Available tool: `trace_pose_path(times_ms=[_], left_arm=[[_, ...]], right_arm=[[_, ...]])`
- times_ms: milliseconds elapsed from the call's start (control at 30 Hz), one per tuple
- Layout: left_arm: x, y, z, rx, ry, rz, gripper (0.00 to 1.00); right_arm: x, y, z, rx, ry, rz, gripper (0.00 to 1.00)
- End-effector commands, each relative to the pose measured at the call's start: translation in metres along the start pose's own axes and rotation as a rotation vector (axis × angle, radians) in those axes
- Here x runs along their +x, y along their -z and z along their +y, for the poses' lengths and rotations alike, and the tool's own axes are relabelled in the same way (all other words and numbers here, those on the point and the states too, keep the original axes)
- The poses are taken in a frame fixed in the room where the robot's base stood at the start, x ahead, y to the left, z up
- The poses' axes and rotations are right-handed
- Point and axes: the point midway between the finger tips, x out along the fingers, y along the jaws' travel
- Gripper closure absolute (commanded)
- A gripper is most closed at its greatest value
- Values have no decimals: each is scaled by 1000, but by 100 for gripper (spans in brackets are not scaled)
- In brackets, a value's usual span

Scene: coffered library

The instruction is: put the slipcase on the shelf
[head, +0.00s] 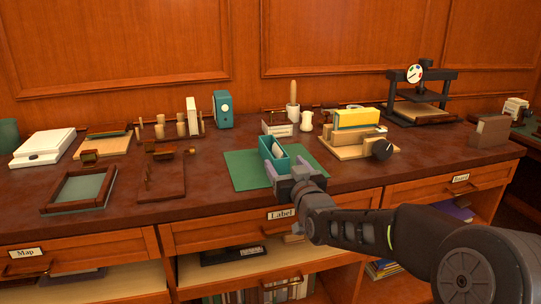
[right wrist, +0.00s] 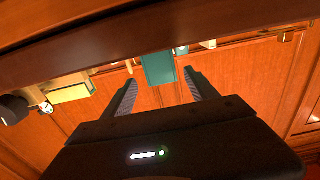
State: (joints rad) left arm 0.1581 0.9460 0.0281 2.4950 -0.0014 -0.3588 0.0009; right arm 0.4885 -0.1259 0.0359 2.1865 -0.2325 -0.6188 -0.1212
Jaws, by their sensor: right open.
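The slipcase appears to be the teal open-topped box (head: 273,150) on the green mat (head: 240,172), with a pale item inside. My right gripper (head: 287,170) is open at the near end of this box, its fingers spread to either side. In the right wrist view the teal box (right wrist: 158,68) lies ahead, between the open fingers (right wrist: 160,80); I cannot tell whether they touch it. Open shelf compartments (head: 220,272) lie below the counter drawers. My left gripper is not in view.
A teal upright box (head: 222,110) stands behind to the left. A wooden jig with a yellow block (head: 357,118) stands to the right, and a black press (head: 420,95) at the back right. A framed tray (head: 80,188) lies left. Books (head: 285,289) stand on the lower shelf.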

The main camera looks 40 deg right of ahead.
Motion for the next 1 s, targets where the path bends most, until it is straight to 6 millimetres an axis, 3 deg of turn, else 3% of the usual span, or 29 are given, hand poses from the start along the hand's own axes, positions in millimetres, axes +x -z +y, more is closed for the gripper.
trace_pose_path(times_ms=[367, 667, 1000], left_arm=[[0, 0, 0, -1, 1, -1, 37], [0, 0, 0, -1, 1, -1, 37], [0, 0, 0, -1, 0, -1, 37]], right_arm=[[0, 0, 0, 0, 0, -1, 33], [25, 0, -1, -1, 1, 0, 33], [28, 0, -1, 0, 1, -1, 33]])
